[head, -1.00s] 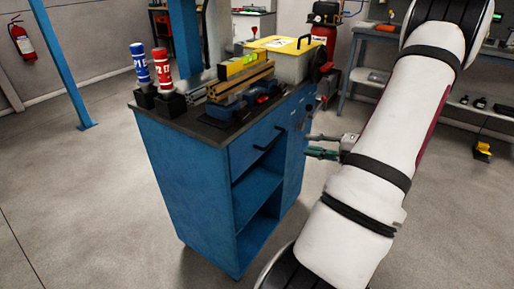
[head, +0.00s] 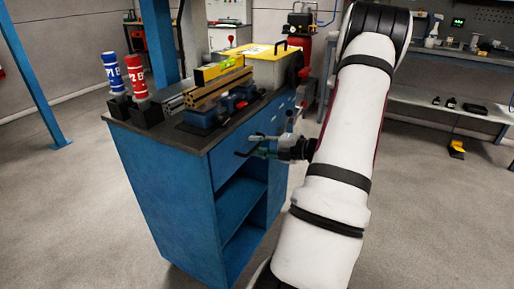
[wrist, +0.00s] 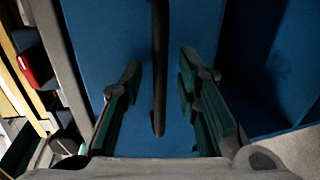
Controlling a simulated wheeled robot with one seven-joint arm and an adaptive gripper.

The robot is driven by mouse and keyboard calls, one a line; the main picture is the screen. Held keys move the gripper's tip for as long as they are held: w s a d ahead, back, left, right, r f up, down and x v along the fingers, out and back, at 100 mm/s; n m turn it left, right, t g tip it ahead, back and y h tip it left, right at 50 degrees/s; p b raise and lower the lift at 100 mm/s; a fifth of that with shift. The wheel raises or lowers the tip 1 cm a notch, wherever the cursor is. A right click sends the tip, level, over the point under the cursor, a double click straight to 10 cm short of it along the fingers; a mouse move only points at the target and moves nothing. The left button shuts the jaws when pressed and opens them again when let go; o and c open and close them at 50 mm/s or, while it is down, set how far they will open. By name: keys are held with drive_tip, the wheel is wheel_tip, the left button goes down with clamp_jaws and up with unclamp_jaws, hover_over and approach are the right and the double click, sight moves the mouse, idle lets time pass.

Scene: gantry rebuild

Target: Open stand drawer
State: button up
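The blue stand (head: 170,200) has a dark top and open shelves below its drawer. The drawer front (head: 228,165) looks closed. Its dark bar handle (wrist: 159,100) runs lengthwise through the middle of the wrist view. My gripper (head: 256,145) is at the drawer front in the head view and partly hides the handle there. In the wrist view my gripper (wrist: 160,72) is open, with one green-padded finger on each side of the handle. Gaps show between the handle and both fingers.
A workbench (head: 440,103) stands behind my arm.

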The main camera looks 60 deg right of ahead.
drive_tip(key=shift+w, duration=0.15)
clamp_jaws()
drive_tip(key=f+p+v, duration=0.2)
drive_tip(key=p+v, duration=0.4)
drive_tip(key=v, duration=0.7)
drive_tip(key=s+f+p+v, duration=0.1)
drive_tip(key=f+p+v, duration=0.2)
drive_tip(key=v, duration=1)
drive_tip(key=p, duration=0.3)
drive_tip(key=shift+s+d+f, duration=0.2)
drive_tip(key=shift+s, duration=0.1)
unclamp_jaws()
